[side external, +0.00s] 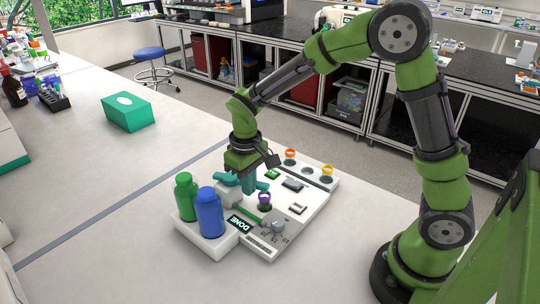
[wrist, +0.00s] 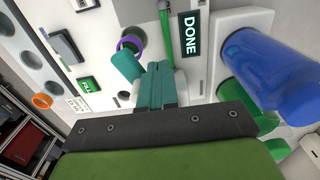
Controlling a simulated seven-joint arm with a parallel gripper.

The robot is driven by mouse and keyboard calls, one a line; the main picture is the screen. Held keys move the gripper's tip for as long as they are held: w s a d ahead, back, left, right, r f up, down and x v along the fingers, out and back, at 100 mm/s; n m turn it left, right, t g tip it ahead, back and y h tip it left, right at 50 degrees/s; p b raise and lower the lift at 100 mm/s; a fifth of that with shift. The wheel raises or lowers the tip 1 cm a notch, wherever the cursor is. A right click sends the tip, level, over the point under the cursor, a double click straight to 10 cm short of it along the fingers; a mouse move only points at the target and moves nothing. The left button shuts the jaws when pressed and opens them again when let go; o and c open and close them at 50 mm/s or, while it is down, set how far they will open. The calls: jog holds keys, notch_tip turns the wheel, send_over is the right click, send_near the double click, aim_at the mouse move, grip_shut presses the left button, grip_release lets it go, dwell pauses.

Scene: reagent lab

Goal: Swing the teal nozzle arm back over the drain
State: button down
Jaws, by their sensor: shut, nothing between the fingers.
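The teal nozzle arm (wrist: 125,68) lies slantwise beside the fingers in the wrist view, its far end close to the purple ring (wrist: 131,43). In the side view it is partly covered by my gripper (side external: 247,184), and the purple ring (side external: 264,198) shows just in front. My gripper (wrist: 160,84) has teal fingers, closed together and holding nothing, low over the white panel (side external: 290,214). I cannot tell whether the fingers touch the nozzle arm. I cannot make out the drain for certain.
A green bottle (side external: 186,197) and a blue bottle (side external: 209,212) stand close to my gripper on a white base. A green bar (side external: 247,215) lies near the lit DONE display (side external: 240,224). Orange (side external: 290,153) and yellow (side external: 327,169) rings stand at the panel's back.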

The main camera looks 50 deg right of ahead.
jog(key=shift+d, duration=0.1)
jog(key=shift+w+d, duration=0.3)
jog(key=shift+d, duration=0.5)
jog(key=shift+w+d, duration=0.3)
jog(key=shift+d, duration=0.5)
jog(key=shift+w, duration=0.1)
jog(key=shift+w+d, duration=1.2)
jog(key=shift+d, duration=0.05)
jog(key=shift+w, duration=0.1)
jog(key=shift+w+d, duration=0.1)
jog(key=shift+w, duration=0.5)
jog(key=shift+s, duration=0.15)
jog(key=shift+s+d+r, duration=0.1)
jog(key=shift+s+d, duration=0.05)
jog(key=shift+s, duration=0.3)
